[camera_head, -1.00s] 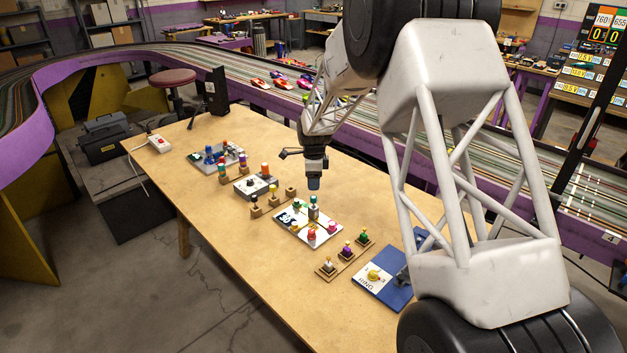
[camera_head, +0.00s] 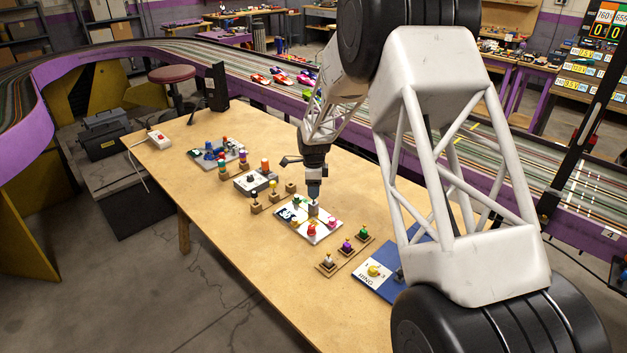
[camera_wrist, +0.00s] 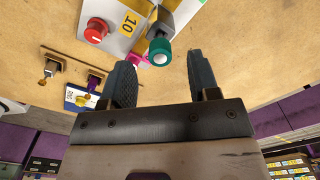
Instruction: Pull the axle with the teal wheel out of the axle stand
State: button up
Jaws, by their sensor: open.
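The teal wheel (camera_wrist: 159,52) shows in the wrist view at the end of a grey upright block (camera_wrist: 183,10), which stands on a white board (camera_wrist: 112,12). In the head view the grey block (camera_head: 313,209) shows on the white board (camera_head: 297,226), and my gripper hides the teal wheel. My gripper (camera_head: 314,194) is above the block, pointing down. In the wrist view my gripper (camera_wrist: 161,66) is open, its two dark fingers apart, with the teal wheel showing in line with the gap between them.
A red knob (camera_wrist: 96,30) and a magenta knob (camera_wrist: 136,57) share the white board. A wooden rack with several pegs (camera_head: 346,251) stands to its right. A blue board (camera_head: 378,280) lies farther right. A grey box (camera_head: 255,180) stands to the left. The front of the table is bare.

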jog(key=shift+f, duration=1.65)
grip_shut()
jog(key=shift+r, duration=3.85)
